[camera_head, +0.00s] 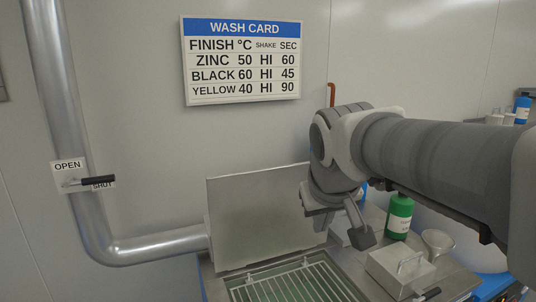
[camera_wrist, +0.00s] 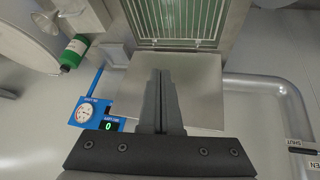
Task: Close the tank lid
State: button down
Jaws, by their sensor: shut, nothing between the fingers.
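The tank lid (camera_head: 265,222) is a flat grey metal panel standing upright, open, at the back of the tank (camera_head: 228,284). A wire rack (camera_head: 295,284) lies in the tank's opening. In the wrist view the lid (camera_wrist: 200,90) lies beyond and partly behind my fingers, with the rack (camera_wrist: 176,18) past its far edge. My gripper (camera_head: 362,238) is at the right of the lid in the head view. Its fingers (camera_wrist: 160,74) are shut and empty. Whether they touch the lid cannot be told.
A green bottle (camera_head: 399,216) and a small metal box with a handle (camera_head: 400,270) stand right of the tank. A blue panel with a dial (camera_wrist: 92,112) is beside the lid. A large pipe (camera_head: 160,246) runs at the left, with an OPEN/SHUT valve handle (camera_head: 98,180). A wash card (camera_head: 242,60) hangs above.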

jog(key=w+a+r+n+y+p, duration=0.1)
jog(key=w+a+r+p, duration=0.1)
jog(key=w+a, duration=0.45)
jog(key=w+a+r+n+t+y+p, duration=0.1)
jog(key=w+a+r+p, duration=0.15)
jog(key=w, duration=0.75)
jog(key=w+a+r+y+p, duration=0.1)
jog(key=w+a+r+y, duration=0.15)
jog(key=w+a, duration=0.45)
jog(key=w+d+p+x, duration=0.1)
jog(key=d+p+x, duration=0.1)
jog(key=x, duration=0.8)
jog(key=shift+h, duration=0.45)
jog(key=shift+s+d+r, duration=0.1)
jog(key=shift+s+d, duration=0.15)
jog(key=shift+s, duration=0.45)
jog(key=shift+s+d, duration=0.25)
jog(key=shift+s, duration=0.45)
jog(key=shift+s+d+r, duration=0.1)
jog(key=shift+s+d, duration=0.15)
jog(key=shift+s, duration=0.45)
jog(key=shift+f, duration=0.1)
jog(key=shift+s+f, duration=0.1)
